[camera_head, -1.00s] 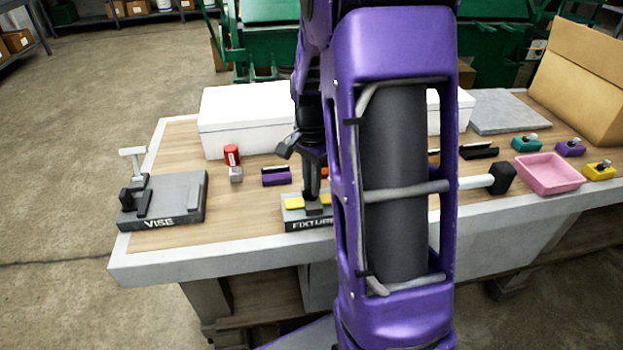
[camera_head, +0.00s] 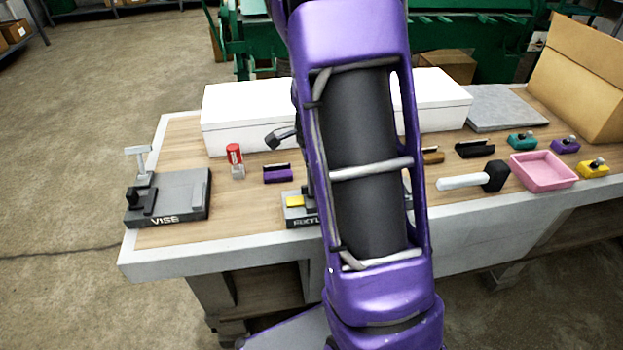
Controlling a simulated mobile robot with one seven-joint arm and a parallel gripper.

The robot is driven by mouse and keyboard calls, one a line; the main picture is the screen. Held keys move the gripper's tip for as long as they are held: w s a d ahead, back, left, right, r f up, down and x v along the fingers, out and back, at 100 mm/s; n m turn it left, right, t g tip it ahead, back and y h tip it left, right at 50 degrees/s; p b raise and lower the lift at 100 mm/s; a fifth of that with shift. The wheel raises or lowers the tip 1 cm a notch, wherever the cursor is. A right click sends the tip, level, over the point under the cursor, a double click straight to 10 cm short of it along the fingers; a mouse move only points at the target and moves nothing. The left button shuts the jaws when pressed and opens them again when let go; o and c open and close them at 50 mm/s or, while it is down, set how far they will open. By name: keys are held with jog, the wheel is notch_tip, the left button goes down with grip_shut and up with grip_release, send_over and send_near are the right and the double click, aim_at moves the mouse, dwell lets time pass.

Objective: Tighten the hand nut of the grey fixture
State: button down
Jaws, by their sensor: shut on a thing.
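The grey fixture (camera_head: 296,223) stands near the front edge of the bench, its label partly covered by my arm. A yellow block (camera_head: 295,201) shows on its left part. My gripper (camera_head: 309,186) is down at the fixture, mostly behind my purple arm; only a dark sliver shows. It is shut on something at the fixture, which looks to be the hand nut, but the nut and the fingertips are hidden.
A grey vise (camera_head: 185,205) stands on the left. A red-topped item (camera_head: 234,155) and a purple block (camera_head: 278,174) lie behind the fixture. A white box (camera_head: 245,120) stands behind. A mallet (camera_head: 460,181) and a pink tray (camera_head: 545,182) are right.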

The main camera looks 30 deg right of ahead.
jog(key=shift+d, duration=0.1)
dwell(0.3)
jog(key=c, duration=0.9)
grip_release()
notch_tip(320, 180, up, 18)
jog(key=shift+f+p, duration=0.25)
jog(key=shift+p, duration=0.85)
